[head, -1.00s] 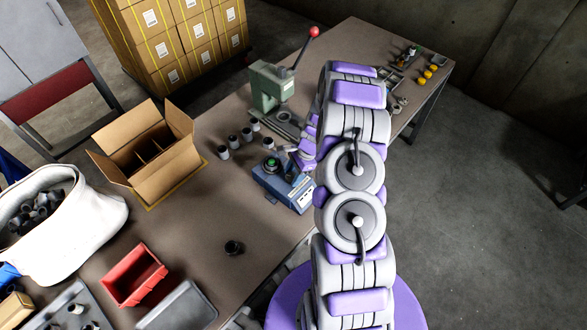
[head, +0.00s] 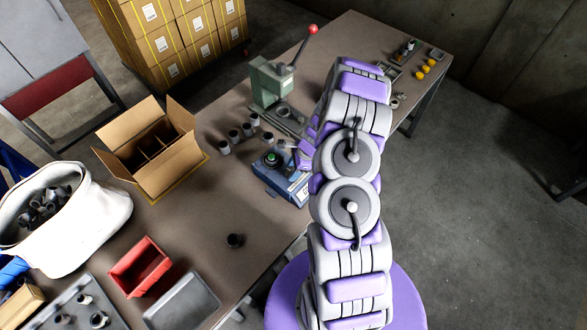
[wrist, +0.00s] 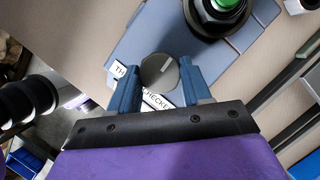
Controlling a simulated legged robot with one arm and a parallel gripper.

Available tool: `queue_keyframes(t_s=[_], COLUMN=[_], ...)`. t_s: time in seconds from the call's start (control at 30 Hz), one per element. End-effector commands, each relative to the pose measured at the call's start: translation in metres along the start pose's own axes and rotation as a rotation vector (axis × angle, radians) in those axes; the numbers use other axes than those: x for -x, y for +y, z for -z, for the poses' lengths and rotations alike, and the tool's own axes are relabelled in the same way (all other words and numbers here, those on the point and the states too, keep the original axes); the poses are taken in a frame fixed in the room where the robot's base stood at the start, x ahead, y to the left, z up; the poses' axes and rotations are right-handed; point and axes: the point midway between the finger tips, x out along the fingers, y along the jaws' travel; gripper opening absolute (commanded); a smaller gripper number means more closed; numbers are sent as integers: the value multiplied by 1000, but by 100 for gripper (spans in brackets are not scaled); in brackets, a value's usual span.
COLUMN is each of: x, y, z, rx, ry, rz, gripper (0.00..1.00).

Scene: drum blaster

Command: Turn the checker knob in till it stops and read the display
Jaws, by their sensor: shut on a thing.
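The checker is a blue box (head: 283,181) on the bench, with a dark fixture and a green-topped piece (head: 272,158) on it. In the wrist view its blue top (wrist: 140,35) fills the upper middle, and the green piece (wrist: 228,5) is at the top right. The round dark grey knob (wrist: 160,72) has a pale line across its face. My gripper (wrist: 160,82) is shut on the knob, one blue finger at each side. A white label reading partly "CHECKE" lies partly hidden behind the fingers. I cannot make out any display reading.
A green press (head: 275,85) with a red-knobbed lever stands behind the checker. Several grey cups (head: 235,137) stand left of it. An open carton (head: 150,145), a red bin (head: 140,266) and a grey tray (head: 183,302) are further left.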

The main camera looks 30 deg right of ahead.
Motion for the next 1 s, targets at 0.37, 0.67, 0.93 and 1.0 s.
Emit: queue_keyframes(t_s=[0.37,0.67,0.93,1.0], x=[1,6,54,70], y=[-1,-1,-2,-3], z=[0,0,1,1], rx=[1,2,1,2], ry=[0,-1,-1,1], rz=[3,3,6,9], gripper=[73,73,73,73])
